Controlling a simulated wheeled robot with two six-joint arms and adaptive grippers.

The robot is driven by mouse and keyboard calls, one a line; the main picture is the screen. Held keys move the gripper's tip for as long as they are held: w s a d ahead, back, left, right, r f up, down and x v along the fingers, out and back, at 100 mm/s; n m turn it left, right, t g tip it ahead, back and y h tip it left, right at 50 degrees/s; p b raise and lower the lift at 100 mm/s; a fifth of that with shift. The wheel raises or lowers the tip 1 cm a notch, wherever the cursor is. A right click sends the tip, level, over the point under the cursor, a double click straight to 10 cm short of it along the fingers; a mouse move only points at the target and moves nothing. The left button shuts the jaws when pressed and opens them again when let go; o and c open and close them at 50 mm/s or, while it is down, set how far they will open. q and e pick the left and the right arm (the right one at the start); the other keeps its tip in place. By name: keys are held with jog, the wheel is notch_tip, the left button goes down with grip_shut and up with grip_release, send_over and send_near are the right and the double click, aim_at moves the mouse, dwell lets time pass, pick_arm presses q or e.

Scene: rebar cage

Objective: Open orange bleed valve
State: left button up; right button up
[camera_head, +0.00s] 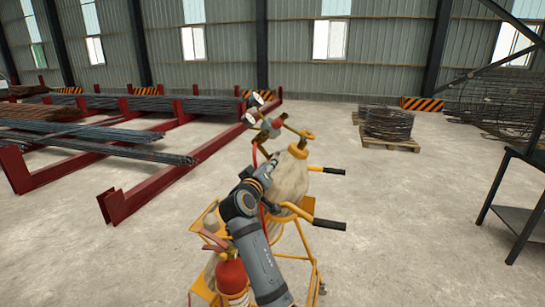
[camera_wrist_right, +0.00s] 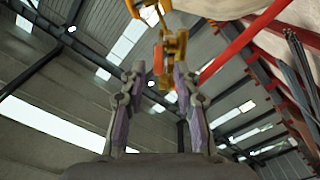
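A yellow-framed cart carries a beige tank (camera_head: 291,178), with gauges and a grey-and-red fitting (camera_head: 271,126) at its top. In the right wrist view, an orange-yellow valve-like part (camera_wrist_right: 173,45) is ahead of the fingertips, near the gap between them; I cannot tell for sure that it is the bleed valve. My right gripper (camera_wrist_right: 158,75) is open, with its two fingers apart and nothing between them. In the head view, my right arm reaches up beside the tank, and its gripper (camera_head: 270,166) is small and hard to make out. My left gripper is not in view.
A red fire extinguisher (camera_head: 231,277) stands low on the cart. Two black handles (camera_head: 330,224) stick out right. A red hose (camera_wrist_right: 240,45) runs near the valve part. Red racks (camera_head: 150,192) with rebar stand left, a dark table (camera_head: 520,190) right.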

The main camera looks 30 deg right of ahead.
jog(key=p+x, duration=0.1)
jog(key=x, duration=0.4)
grip_shut()
dwell(0.3)
